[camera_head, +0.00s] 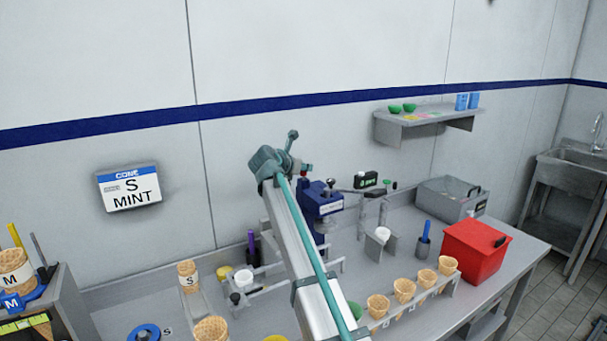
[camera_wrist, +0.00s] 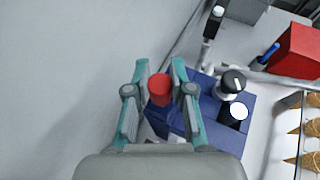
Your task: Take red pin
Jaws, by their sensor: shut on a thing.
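The red pin (camera_wrist: 159,90) is a short round red piece between the two fingers of my gripper (camera_wrist: 159,72) in the wrist view. The fingers are shut on its sides. The blue machine (camera_wrist: 238,140) also lies under the gripper in the wrist view. I cannot tell whether the pin is still seated in the machine or clear of it.
A red box (camera_head: 474,252) and a grey bin (camera_head: 447,200) stand on the right of the bench. A rack with several cones (camera_head: 404,290) is at the front. A wall shelf (camera_head: 425,120) is above right. The wall is close behind the machine.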

